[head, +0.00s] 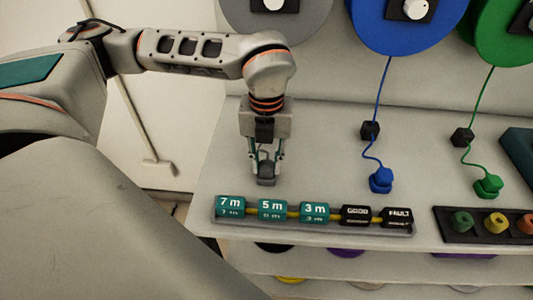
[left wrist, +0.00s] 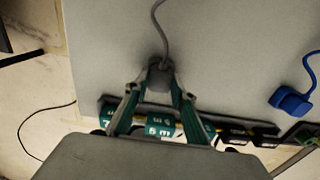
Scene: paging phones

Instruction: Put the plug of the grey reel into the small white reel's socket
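The grey reel (head: 290,22) stands at the top of the head view, cut by the frame edge. Its grey plug (head: 266,174) is low over the light shelf, between the fingertips of my left gripper (head: 266,158). In the left wrist view the plug (left wrist: 160,77) sits between the two green-and-grey fingertips (left wrist: 160,85), which appear to press on its sides. Its grey cord (left wrist: 160,30) runs away upward. I cannot tell whether the plug touches the shelf. The small white reel and its socket do not show. My right gripper does not show.
A label strip (head: 314,215) lies along the shelf's front edge, close to the plug. A blue plug (head: 381,180) and a green plug (head: 488,187) lie to the right, corded to blue (head: 378,36) and green reels. A dark tray (head: 490,224) holds coloured knobs.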

